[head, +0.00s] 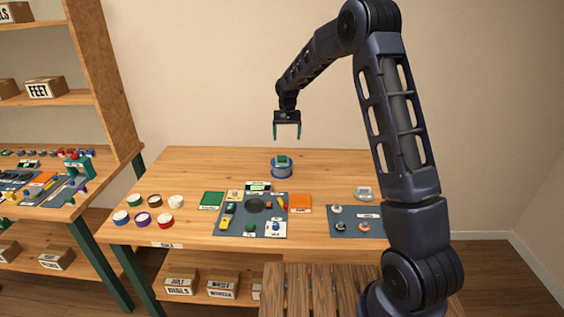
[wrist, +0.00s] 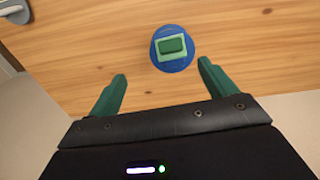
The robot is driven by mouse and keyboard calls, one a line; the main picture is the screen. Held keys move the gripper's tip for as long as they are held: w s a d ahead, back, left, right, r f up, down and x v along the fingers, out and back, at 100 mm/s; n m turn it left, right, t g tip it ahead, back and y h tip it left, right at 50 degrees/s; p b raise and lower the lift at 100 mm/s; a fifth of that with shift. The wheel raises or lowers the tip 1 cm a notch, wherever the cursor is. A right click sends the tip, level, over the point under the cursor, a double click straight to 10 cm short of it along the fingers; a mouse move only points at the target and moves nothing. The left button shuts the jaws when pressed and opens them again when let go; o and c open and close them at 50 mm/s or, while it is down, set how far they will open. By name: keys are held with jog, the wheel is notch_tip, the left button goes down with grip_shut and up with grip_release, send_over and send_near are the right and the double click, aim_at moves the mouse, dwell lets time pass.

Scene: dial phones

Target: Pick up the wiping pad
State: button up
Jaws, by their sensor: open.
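The wiping pad (head: 283,158) looks like a small green block with a paler layer around it. It rests on top of a round blue holder (head: 281,170) near the back middle of the table. In the wrist view the pad (wrist: 172,47) lies on the blue round holder (wrist: 160,62), beyond the fingertips and a little right of centre. My gripper (head: 287,135) is open and empty, raised above the table over the holder. Its two green fingers (wrist: 162,68) show apart in the wrist view, with nothing between them.
A grey mat (head: 225,231) with small parts and tools lies in front of the holder. A green square (head: 212,199) and an orange square (head: 300,202) flank it. Several round tubs stand at the left. Another grey mat (head: 350,233) lies right. The table behind the holder is clear.

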jog(key=a+f, duration=0.1)
jog(key=w+f, duration=0.1)
jog(key=shift+a+f, duration=0.3)
jog(key=shift+a, duration=0.1)
send_over(282, 158)
notch_tip(282, 158, down, 5)
jog(key=shift+w+d+r, duration=0.1)
jog(key=shift+w+d, duration=0.05)
jog(key=shift+w+a+f, duration=0.1)
jog(key=shift+w+f, duration=0.05)
jog(key=shift+f, duration=1.3)
jog(key=shift+w+a+f, duration=0.1)
jog(key=shift+f, duration=1.35)
jog(key=shift+c, duration=0.2)
jog(key=c, duration=1.1)
